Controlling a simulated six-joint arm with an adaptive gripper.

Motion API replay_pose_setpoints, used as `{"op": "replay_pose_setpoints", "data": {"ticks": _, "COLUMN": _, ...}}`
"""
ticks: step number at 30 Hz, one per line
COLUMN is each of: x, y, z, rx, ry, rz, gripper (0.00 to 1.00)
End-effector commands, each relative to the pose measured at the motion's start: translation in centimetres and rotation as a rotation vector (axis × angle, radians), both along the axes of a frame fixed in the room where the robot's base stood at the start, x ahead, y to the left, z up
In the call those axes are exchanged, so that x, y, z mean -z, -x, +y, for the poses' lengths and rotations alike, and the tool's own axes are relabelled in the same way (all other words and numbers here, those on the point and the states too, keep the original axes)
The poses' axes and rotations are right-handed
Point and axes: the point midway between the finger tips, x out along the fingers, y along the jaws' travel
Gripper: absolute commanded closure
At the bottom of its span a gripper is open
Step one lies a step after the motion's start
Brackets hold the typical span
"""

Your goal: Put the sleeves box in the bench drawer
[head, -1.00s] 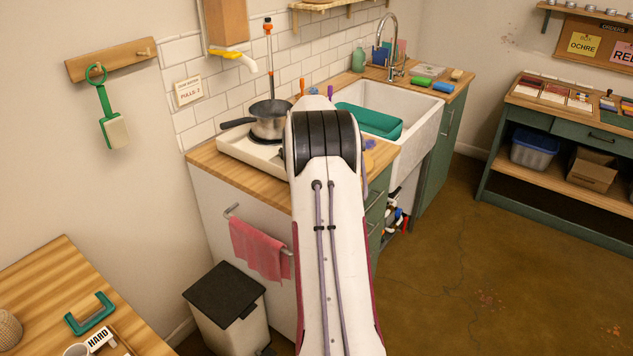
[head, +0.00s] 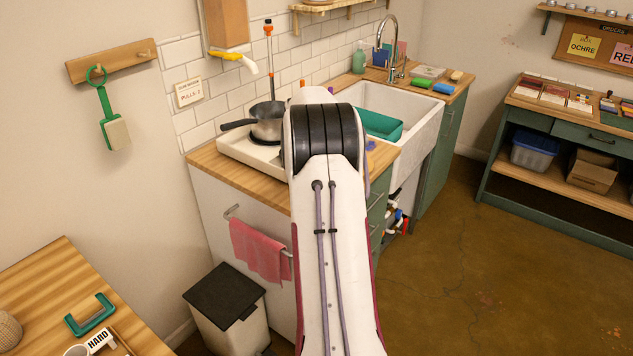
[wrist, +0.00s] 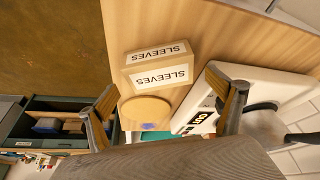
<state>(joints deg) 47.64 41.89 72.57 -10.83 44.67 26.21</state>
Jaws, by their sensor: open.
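The sleeves box (wrist: 158,66) is a tan box with white SLEEVES labels on two faces. It sits on the wooden counter (wrist: 150,20) in the wrist view; my arm hides it in the head view. My gripper (wrist: 164,84) is open and empty, one finger to each side of the box in the picture. No contact shows. The bench (head: 500,190) stands at the far right of the head view. Its drawer (head: 585,137) has a green front with a dark handle and looks shut.
A white hob (head: 235,150) with a pan (head: 268,120) is beside the box. A round wooden thing (wrist: 146,110) is close to it. The sink (head: 425,120) holds a teal tub (head: 382,122). Open floor (head: 470,260) lies between counter and bench.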

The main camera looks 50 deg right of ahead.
Motion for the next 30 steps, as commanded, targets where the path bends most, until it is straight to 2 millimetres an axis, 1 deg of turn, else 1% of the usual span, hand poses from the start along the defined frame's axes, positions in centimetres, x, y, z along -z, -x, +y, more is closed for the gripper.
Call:
{"op": "replay_pose_setpoints", "data": {"ticks": 1, "x": -0.8, "y": 0.1, "z": 0.3, "rx": 0.0, "ry": 0.001, "rz": -0.002, "gripper": 0.07}}
{"op": "replay_pose_setpoints", "data": {"ticks": 9, "x": -4.5, "y": 0.7, "z": 1.7, "rx": 0.0, "ry": 0.001, "rz": -0.002, "gripper": 0.07}}
{"op": "replay_pose_setpoints", "data": {"ticks": 15, "x": -6.8, "y": 1.0, "z": 2.6, "rx": 0.0, "ry": 0.001, "rz": -0.001, "gripper": 0.07}}
{"op": "replay_pose_setpoints", "data": {"ticks": 21, "x": -7.9, "y": 1.2, "z": 3.1, "rx": 0.0, "ry": 0.0, "rz": -0.001, "gripper": 0.07}}
{"op": "replay_pose_setpoints", "data": {"ticks": 30, "x": -8.1, "y": 1.3, "z": 3.1, "rx": 0.0, "ry": -0.001, "rz": 0.0, "gripper": 0.07}}
